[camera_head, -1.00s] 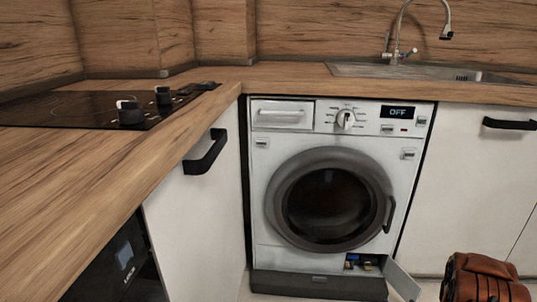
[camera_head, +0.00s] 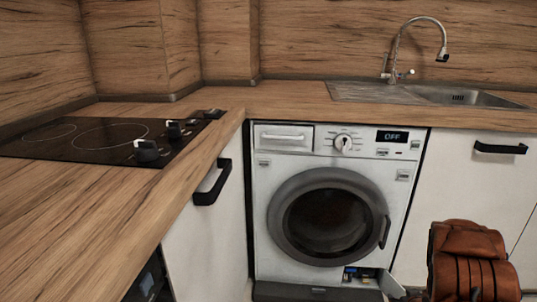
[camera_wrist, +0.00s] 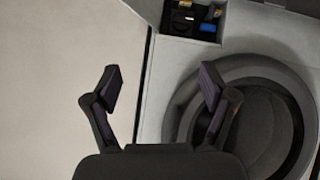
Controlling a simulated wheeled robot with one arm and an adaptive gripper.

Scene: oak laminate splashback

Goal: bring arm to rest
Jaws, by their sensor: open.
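My gripper (camera_wrist: 160,92) is open and empty in the wrist view, its two dark fingers spread apart. It faces the lower front of the white washing machine (camera_wrist: 240,35), near the dark round door (camera_wrist: 265,110). The head view shows the whole washing machine (camera_head: 285,160) with its door shut and its display reading OFF. A small compartment (camera_head: 360,272) at its lower right is open, with blue and yellow parts inside. The flap hangs open beside it. My gripper's fingers are not visible in the head view.
A brown leather bag (camera_head: 474,262) is at the lower right. A wooden worktop (camera_head: 150,205) carries a black hob (camera_head: 85,140) at the left and a sink (camera_head: 465,97) at the right. White cabinets with black handles (camera_head: 500,148) flank the washer.

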